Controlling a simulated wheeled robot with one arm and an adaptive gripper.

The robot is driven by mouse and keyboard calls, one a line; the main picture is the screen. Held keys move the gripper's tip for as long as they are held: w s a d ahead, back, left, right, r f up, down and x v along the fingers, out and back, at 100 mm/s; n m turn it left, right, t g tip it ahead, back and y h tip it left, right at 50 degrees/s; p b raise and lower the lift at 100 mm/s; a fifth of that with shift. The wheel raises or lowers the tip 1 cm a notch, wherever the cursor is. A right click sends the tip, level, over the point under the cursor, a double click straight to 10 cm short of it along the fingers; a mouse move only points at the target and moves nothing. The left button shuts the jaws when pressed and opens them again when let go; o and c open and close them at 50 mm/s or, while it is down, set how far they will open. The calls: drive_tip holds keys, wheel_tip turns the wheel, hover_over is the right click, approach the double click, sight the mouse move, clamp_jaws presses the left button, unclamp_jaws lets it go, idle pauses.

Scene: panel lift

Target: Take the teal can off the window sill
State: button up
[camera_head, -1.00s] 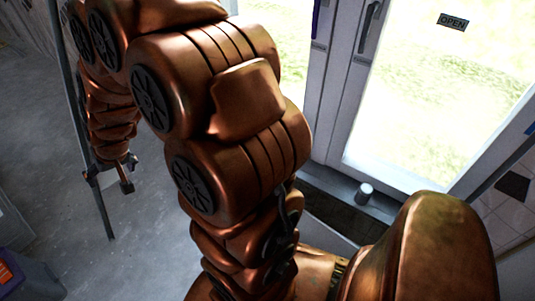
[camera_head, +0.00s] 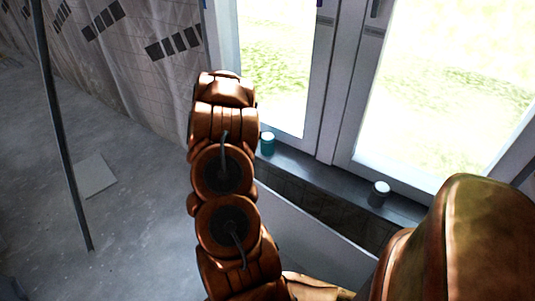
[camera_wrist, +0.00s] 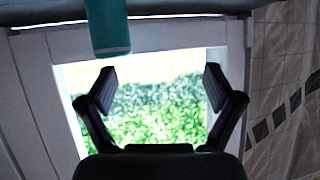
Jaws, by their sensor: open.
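The teal can (camera_head: 267,143) stands on the window sill (camera_head: 315,178), just right of my arm in the head view. A teal cylinder, the can (camera_wrist: 108,28), also shows at the top of the wrist view, upside down and cut off by the frame edge. My gripper (camera_wrist: 158,82) is open in the wrist view, with nothing between its fingers. The can lies beyond the fingertips, nearer the left finger, and apart from them as far as I can tell. In the head view my gripper is hidden behind my arm.
A grey can (camera_head: 379,193) stands further right on the same sill. The window frame (camera_head: 345,110) rises behind the sill. A thin dark pole (camera_head: 62,130) stands at left, and a flat pale sheet (camera_head: 95,176) lies on the floor. A tiled wall (camera_wrist: 285,85) is right in the wrist view.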

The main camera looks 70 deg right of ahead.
sight(268, 142)
drive_tip(key=s+d+f, duration=0.1)
drive_tip(key=s, duration=0.1)
drive_tip(key=s+d+f+g, duration=0.1)
drive_tip(key=s, duration=0.1)
drive_tip(key=s+d+f+m+g+h+b, duration=0.1)
drive_tip(key=s, duration=0.1)
drive_tip(key=shift+s+f, duration=0.15)
drive_tip(key=shift+f, duration=0.1)
drive_tip(key=shift+s+d+f, duration=0.1)
drive_tip(key=shift+s+d, duration=0.1)
drive_tip(key=shift+d, duration=0.05)
drive_tip(key=shift+w+b+x, duration=0.2)
drive_tip(key=shift+b+x, duration=1.1)
drive_tip(key=shift+x, duration=2.4)
drive_tip(key=c, duration=1.4)
drive_tip(key=shift+c, duration=0.2)
